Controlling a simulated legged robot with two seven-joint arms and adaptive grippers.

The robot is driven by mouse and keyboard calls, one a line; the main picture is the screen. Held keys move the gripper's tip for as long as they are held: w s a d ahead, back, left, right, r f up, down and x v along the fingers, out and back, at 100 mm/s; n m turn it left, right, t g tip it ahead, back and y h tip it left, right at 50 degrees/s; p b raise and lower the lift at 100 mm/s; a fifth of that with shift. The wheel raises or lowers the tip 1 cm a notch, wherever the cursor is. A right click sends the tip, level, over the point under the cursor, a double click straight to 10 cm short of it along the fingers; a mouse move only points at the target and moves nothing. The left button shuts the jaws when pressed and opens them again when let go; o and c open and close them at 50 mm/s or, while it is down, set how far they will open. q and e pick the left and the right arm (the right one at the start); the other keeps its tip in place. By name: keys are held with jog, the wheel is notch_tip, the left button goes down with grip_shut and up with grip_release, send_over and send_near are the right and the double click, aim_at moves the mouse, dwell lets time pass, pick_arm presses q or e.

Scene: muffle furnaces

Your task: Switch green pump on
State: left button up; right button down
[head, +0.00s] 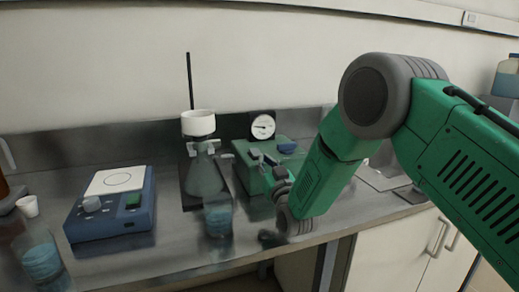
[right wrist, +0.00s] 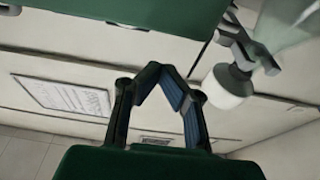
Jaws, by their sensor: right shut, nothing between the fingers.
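The green pump (head: 243,150) is a box at the back of the bench, right of the flask, with a round dial gauge (head: 262,126) and a blue part (head: 287,148) on top. My right gripper (head: 268,162) is in front of the pump, partly hidden by my own arm. In the right wrist view the gripper (right wrist: 155,70) is shut and empty, its fingertips close to a green surface (right wrist: 130,10), probably the pump. I cannot tell whether they touch. The pump's switch is not clearly visible. My left gripper is out of view.
A flask with a white funnel (head: 198,123) on a stand is close to the pump's left. A beaker of blue liquid (head: 218,215) stands in front of it. A blue hotplate (head: 110,210) and another blue-filled beaker (head: 41,258) are at the left. The bench's front edge is near.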

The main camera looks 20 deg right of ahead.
jog(key=shift+d+f+v, duration=0.1)
jog(key=shift+v, duration=0.7)
jog(key=shift+d+f+v, duration=0.1)
jog(key=shift+d+v, duration=0.05)
jog(key=shift+v, duration=0.65)
jog(key=shift+a, duration=0.1)
